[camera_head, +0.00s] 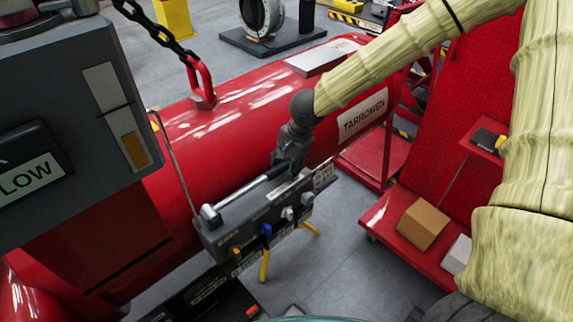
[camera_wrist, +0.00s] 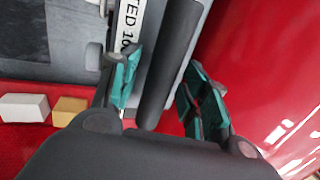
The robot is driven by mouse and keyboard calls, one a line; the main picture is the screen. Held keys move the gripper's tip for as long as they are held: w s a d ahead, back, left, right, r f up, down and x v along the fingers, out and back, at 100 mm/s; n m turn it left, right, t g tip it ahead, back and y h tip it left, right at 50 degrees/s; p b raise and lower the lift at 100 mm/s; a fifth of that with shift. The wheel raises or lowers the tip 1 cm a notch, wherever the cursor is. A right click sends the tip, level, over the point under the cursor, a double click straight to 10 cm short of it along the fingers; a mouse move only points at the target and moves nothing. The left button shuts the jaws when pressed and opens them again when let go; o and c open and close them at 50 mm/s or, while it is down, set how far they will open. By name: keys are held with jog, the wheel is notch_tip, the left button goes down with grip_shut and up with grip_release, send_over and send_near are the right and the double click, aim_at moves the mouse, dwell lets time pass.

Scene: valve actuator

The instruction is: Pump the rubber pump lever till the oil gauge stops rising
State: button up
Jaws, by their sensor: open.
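The pump lever (camera_head: 245,192) is a dark bar with a metal joint at its left end, lying along the top of a grey pump box (camera_head: 225,237). My gripper (camera_head: 286,163) is at the lever's right end. In the wrist view the lever (camera_wrist: 168,65) runs between the two teal-padded fingers of my gripper (camera_wrist: 165,88). The fingers stand apart on either side of it, with gaps visible. A grey housing at the upper left has a pale and amber window (camera_head: 134,150), which may be the oil gauge; I cannot tell its level exactly.
A large red cylinder (camera_head: 235,105) lies behind the pump box. A red cart (camera_head: 385,230) with a cardboard box (camera_head: 422,224) stands at the right. Coloured knobs (camera_head: 267,229) line the pump box's front. Grey floor is clear between box and cart.

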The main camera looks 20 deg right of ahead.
jog(key=v, duration=1.2)
jog(key=shift+f, duration=0.1)
dwell(0.4)
